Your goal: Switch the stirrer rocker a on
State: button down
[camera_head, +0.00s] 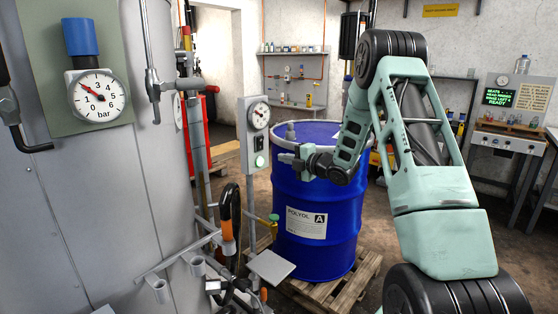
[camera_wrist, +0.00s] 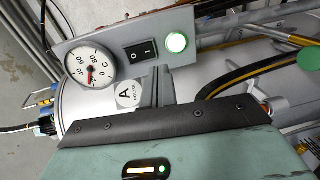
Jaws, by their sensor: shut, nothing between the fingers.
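The stirrer rocker (camera_wrist: 139,51) is a black switch marked O and I on a grey panel, between a round °C dial (camera_wrist: 88,66) and a bright green lamp (camera_wrist: 177,43). I cannot tell which side of it is pressed. In the head view the rocker (camera_head: 258,143) sits on the upright grey panel (camera_head: 245,165), above the green lamp (camera_head: 259,161). A round label with a large A (camera_wrist: 129,94) shows in the wrist view. My gripper (camera_head: 283,157) is shut and empty, just right of the panel near the lamp. In the wrist view its fingers (camera_wrist: 156,78) appear just below the rocker; contact is unclear.
A blue drum labelled POLYOL A (camera_head: 305,222) stands on a wooden pallet (camera_head: 345,285) behind my gripper. A large grey tank (camera_head: 95,190) with a bar gauge (camera_head: 97,97) fills the left. Hoses and pipes crowd below the panel. Open floor lies right of the drum.

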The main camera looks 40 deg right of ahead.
jog(key=s, duration=0.2)
jog(key=s+b, duration=0.1)
jog(key=s+f, duration=0.1)
jog(key=s, duration=0.1)
jog(key=shift+s+d+b, duration=0.35)
jog(key=shift+b, duration=0.05)
jog(key=w+a+m+g, duration=0.2)
jog(key=a+m, duration=0.1)
jog(key=a, duration=0.7)
jog(key=w+a+m+g, duration=0.2)
jog(key=a, duration=0.8)
jog(key=s+a+f+m+g, duration=0.1)
jog(key=s+a+m+g, duration=0.1)
jog(key=s+a, duration=0.45)
jog(key=s+a+f+m+g, duration=0.1)
jog(key=s+a+g, duration=0.2)
jog(key=a, duration=0.6)
jog(key=s+a+m+g+h, duration=0.1)
jog(key=s+a, duration=0.4)
jog(key=s, duration=0.9)
jog(key=s+a+m+g, duration=0.3)
jog(key=s+a+g, duration=0.2)
jog(key=s, duration=0.8)
jog(key=shift+s+a+f+g+h, duration=0.3)
jog(key=shift+s+f+g+h, duration=0.1)
jog(key=shift+g, duration=0.4)
